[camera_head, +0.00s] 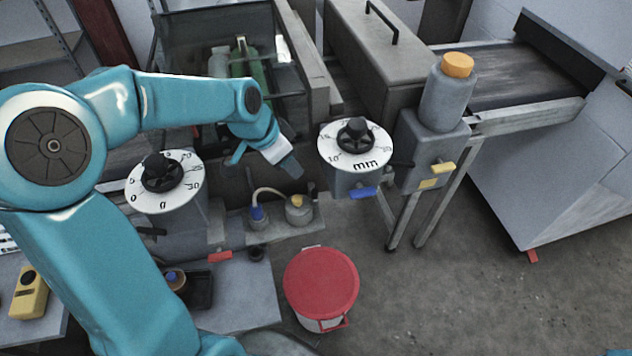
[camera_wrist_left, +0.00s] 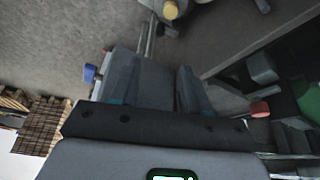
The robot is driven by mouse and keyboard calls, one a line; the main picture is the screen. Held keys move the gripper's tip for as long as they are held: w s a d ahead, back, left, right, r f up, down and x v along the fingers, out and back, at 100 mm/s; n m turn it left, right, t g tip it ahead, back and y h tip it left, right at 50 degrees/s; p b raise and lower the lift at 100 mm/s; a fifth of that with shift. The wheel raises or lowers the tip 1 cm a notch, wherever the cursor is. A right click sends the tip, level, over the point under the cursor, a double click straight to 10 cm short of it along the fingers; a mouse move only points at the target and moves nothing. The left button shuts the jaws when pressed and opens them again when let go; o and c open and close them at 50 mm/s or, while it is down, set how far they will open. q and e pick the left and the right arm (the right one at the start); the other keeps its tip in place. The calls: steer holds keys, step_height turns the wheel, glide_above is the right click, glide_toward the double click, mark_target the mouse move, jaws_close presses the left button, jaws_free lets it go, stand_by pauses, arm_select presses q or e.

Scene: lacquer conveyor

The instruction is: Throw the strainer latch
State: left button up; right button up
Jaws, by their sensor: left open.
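No label marks the strainer latch; several coloured levers show in the head view. A blue lever (camera_head: 363,192) sits under the mm dial (camera_head: 355,143). A yellow lever (camera_head: 442,168) sits on the grey box (camera_head: 425,150) under a grey bottle with an orange cap (camera_head: 457,66). A red lever (camera_head: 219,257) is below the g dial (camera_head: 163,181). My left gripper (camera_head: 288,166) is open and empty, left of the mm dial and apart from the levers. Its fingers (camera_wrist_left: 163,88) show in the left wrist view, with a blue lever (camera_wrist_left: 90,73) to their left and a red one (camera_wrist_left: 260,109) to their right. My right gripper is out of view.
A small shelf (camera_head: 275,228) with two little pots is below my left gripper. A red-lidded bucket (camera_head: 320,283) stands on the floor. A glass tank (camera_head: 225,60) is behind the arm, and a conveyor (camera_head: 515,75) runs at the right. The floor at right is clear.

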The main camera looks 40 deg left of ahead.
mark_target(314, 191)
arm_select(q)
steer(key=p+x, duration=0.1)
steer(key=x, duration=1.4)
steer(key=shift+w+d+f, duration=0.1)
steer(key=shift+w+f, duration=0.05)
steer(key=shift+f, duration=0.05)
steer(key=shift+f+p, duration=0.3)
steer(key=shift+f, duration=0.05)
steer(key=shift+w, duration=0.1)
steer(key=shift+w+f, duration=0.1)
